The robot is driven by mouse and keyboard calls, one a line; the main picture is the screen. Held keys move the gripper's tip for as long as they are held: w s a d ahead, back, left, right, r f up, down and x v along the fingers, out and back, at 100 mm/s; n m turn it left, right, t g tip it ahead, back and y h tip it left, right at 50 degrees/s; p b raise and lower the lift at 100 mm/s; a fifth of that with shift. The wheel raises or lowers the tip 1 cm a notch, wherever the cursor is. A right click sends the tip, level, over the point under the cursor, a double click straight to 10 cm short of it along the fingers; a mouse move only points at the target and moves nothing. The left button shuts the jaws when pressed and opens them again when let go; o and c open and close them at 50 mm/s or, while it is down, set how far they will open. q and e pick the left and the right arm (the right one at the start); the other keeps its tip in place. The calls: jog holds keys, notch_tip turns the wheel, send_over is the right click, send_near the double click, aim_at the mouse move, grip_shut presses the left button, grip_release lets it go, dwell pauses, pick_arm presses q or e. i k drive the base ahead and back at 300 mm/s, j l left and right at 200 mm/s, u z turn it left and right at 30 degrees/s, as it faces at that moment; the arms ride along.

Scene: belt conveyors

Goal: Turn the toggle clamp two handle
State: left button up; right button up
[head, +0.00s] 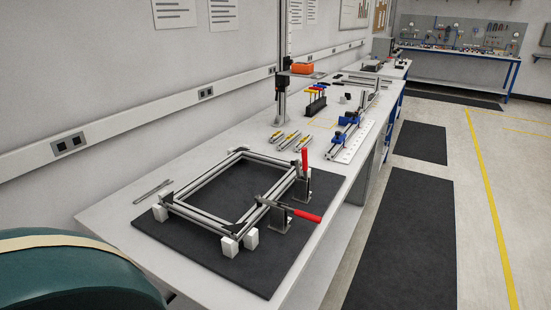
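An aluminium profile frame (190,212) lies on white blocks on a black mat (262,277) on the workbench. Two toggle clamps stand at its right side. The rear clamp (303,187) has a red handle (305,156) standing upright. The front clamp (281,221) has a red handle (307,216) lying nearly flat and pointing right, with its arm reaching over the frame. No label shows which clamp is number two. Neither of my grippers is in view.
Several yellow-marked tools (285,137), a black holder with colored handles (315,104) and a blue-clamped rail (345,137) stand farther back. Dark floor mats (405,235) lie on clear floor to the right. An unidentified green rounded shape (70,270) fills the lower left.

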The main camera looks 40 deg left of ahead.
aim_at(304, 150)
jog(key=j+u, duration=0.45)
jog(key=j, duration=0.4)
jog(key=j+z, duration=0.15)
jog(key=j, duration=0.3)
jog(key=k+j+z, duration=0.15)
jog(key=j, duration=0.3)
